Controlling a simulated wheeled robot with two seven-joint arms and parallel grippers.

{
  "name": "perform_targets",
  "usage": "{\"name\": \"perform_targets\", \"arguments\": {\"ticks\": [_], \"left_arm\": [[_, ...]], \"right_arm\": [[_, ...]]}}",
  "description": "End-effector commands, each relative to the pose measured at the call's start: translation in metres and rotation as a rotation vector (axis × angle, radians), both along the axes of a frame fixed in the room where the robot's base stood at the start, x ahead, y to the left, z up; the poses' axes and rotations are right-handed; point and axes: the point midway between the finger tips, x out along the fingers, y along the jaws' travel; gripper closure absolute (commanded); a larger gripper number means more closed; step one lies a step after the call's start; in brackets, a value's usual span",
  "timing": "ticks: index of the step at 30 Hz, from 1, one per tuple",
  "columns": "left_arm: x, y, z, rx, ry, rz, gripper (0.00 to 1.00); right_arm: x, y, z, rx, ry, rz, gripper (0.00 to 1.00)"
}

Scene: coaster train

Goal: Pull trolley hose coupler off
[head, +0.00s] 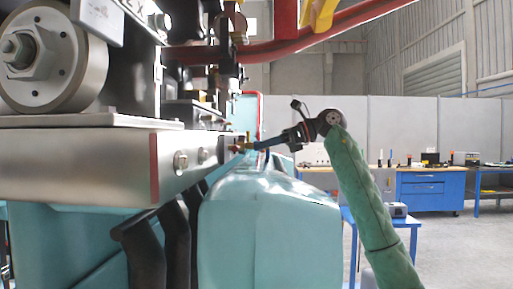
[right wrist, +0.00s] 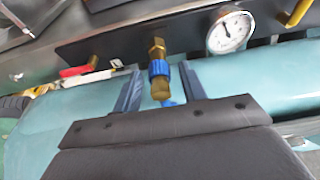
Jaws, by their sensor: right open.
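The coupler (right wrist: 159,70) shows in the right wrist view as a brass fitting with a blue collar. It sticks out from a dark plate on the trolley (head: 75,165). My right gripper (right wrist: 161,72) is open, with one blue finger on each side of the coupler. The fingers look apart from it, with a gap on both sides. In the head view my right gripper (head: 246,147) reaches left to the plate, and the coupler is too small there to make out clearly. No hose can be clearly made out on the coupler. My left gripper is out of view.
A round pressure gauge (right wrist: 230,32) sits right of the coupler, and a red valve handle (right wrist: 88,69) sits left of it. A teal rounded housing (head: 255,225) lies below my right gripper. A blue workbench (head: 432,190) stands in the background.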

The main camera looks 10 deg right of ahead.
Motion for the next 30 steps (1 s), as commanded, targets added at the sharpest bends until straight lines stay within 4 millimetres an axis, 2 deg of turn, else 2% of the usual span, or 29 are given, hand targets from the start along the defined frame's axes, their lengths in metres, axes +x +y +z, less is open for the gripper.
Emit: {"name": "perform_targets", "arguments": {"ticks": [2,6,8,30], "left_arm": [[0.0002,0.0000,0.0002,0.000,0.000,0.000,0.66],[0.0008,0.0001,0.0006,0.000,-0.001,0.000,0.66],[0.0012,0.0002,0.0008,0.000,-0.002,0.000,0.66],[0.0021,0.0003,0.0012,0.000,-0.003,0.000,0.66]], "right_arm": [[0.0000,-0.0001,0.0001,0.000,0.000,0.000,0.62],[-0.0001,-0.0002,0.0002,0.000,0.000,0.000,0.90],[-0.0001,-0.0002,0.0002,0.000,0.000,0.000,1.00],[-0.0014,-0.0062,0.0008,0.001,-0.001,-0.001,1.00]]}}
